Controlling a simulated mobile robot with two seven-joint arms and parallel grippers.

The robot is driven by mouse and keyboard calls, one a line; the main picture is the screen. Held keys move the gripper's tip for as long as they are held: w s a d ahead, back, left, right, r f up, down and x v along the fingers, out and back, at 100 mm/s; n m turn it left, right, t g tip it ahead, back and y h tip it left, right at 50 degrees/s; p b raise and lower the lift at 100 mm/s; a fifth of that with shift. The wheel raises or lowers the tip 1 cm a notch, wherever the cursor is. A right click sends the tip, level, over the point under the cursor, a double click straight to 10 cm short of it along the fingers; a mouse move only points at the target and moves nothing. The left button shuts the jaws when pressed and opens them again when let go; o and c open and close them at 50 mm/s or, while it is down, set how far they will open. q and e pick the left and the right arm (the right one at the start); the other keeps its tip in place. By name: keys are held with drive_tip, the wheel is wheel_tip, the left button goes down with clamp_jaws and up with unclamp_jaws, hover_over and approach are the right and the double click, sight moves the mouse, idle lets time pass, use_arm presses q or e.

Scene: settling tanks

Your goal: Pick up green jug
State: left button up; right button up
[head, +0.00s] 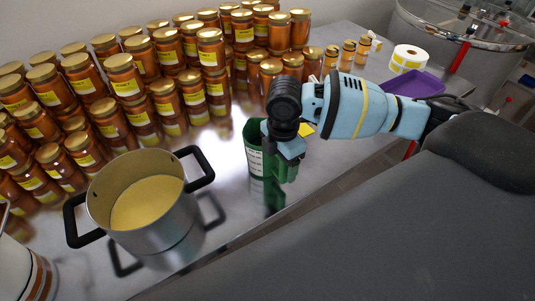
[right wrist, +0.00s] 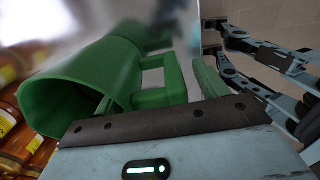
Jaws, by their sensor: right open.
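The green jug (head: 254,152) stands upright on the shiny metal table, with a white printed label on its side. Its handle points to the right, towards me. My right gripper (head: 286,152) is over the handle side and hides part of the jug. In the right wrist view the jug (right wrist: 85,85) shows its wide open mouth and a squarish handle (right wrist: 158,95). The right gripper's dark jointed fingers (right wrist: 225,50) are apart, close to the handle. I cannot tell whether they touch it. My left gripper is not in view.
A steel pot (head: 155,222) with black handles and yellow contents stands left of the jug. Many honey jars (head: 125,88) crowd the back and left. A label roll (head: 407,58), a purple tray (head: 413,84) and a clear tank (head: 460,25) are at upper right.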

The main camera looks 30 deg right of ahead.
drive_tip(key=c, duration=1.1)
drive_tip(key=shift+r, duration=0.1)
wheel_tip(320, 180, up, 10)
drive_tip(key=shift+f, duration=0.1)
drive_tip(key=s+a+f+m, duration=0.1)
drive_tip(key=m, duration=0.5)
drive_tip(key=s+a+f+m, duration=0.1)
drive_tip(key=a+m, duration=0.1)
drive_tip(key=m, duration=0.4)
drive_tip(key=s+a+f+m, duration=0.1)
drive_tip(key=s+m, duration=0.1)
drive_tip(key=m, duration=0.4)
drive_tip(key=shift+a+f+m, duration=0.25)
drive_tip(key=shift+f+m, duration=0.1)
drive_tip(key=shift+m, duration=0.05)
